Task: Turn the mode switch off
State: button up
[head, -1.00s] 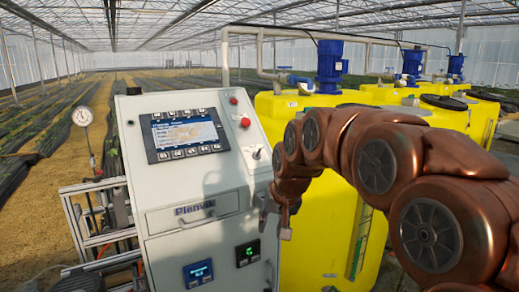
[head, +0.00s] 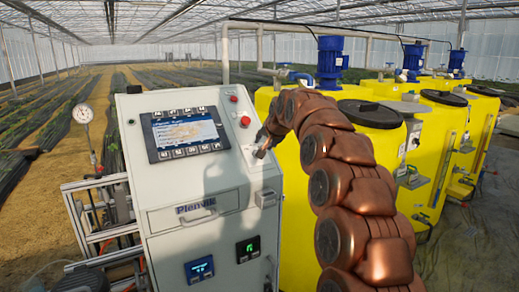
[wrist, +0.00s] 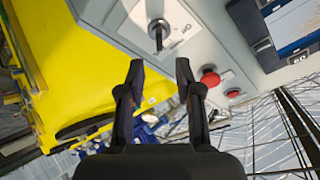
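The mode switch (wrist: 158,30) is a knob with a silver ring and a dark lever on the pale control panel (wrist: 205,35). In the wrist view it sits just beyond the gap between my fingertips. No contact with the switch shows. In the head view my gripper (head: 262,148) is at the right edge of the sloped panel and covers the switch there.
Two red buttons (wrist: 210,77) lie to the right of my fingers in the wrist view. The panel's display (head: 186,132) is left of my gripper in the head view. Yellow tanks (head: 295,215) with blue motors (head: 330,62) stand close on the right.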

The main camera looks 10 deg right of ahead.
jog(key=shift+p+x, duration=1.35)
jog(key=shift+x, duration=2.4)
jog(key=shift+s+f, duration=0.1)
grip_shut()
